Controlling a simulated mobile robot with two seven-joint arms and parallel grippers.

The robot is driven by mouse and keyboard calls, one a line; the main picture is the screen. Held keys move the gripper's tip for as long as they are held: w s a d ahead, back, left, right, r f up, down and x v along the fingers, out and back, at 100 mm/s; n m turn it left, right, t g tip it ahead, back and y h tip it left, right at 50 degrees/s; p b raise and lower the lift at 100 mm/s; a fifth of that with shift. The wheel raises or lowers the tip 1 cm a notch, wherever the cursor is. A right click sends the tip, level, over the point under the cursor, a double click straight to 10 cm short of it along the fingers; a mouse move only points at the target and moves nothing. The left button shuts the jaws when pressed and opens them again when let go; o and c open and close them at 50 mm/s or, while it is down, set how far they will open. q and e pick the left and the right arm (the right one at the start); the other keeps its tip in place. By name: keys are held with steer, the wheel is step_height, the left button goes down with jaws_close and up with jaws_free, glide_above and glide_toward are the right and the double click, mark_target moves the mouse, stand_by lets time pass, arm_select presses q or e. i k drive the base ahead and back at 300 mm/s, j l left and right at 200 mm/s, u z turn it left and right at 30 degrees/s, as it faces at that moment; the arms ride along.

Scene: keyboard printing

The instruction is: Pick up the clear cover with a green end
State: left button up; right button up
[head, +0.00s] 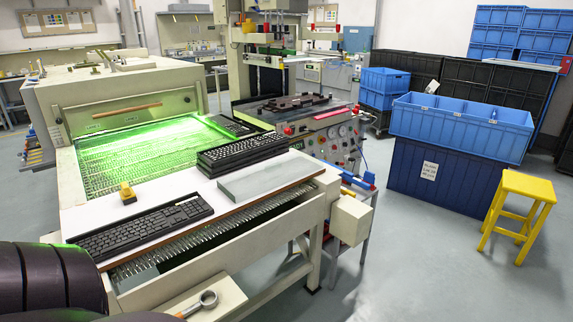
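I cannot clearly make out a clear cover with a green end. A flat grey slab (270,177) lies on the right part of the white work board (95,215); no green end shows on it, and I cannot tell whether it is clear. Dark rounded parts of my own arm fill the lower left corner. Neither of my grippers is in view.
A black keyboard (140,225) lies at the board's front left, near a small yellow block (127,193). Stacked keyboards (242,152) lie beside the green-lit mesh belt (150,155).

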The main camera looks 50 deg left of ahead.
mark_target(241, 186)
steer(key=i+l+u, duration=0.15)
steer(key=i, duration=1.2)
steer(key=i+u, duration=0.25)
steer(key=i, duration=0.4)
steer(key=i+u, duration=0.25)
steer(key=i, duration=0.35)
steer(key=i+u, duration=0.15)
steer(key=u, duration=1.2)
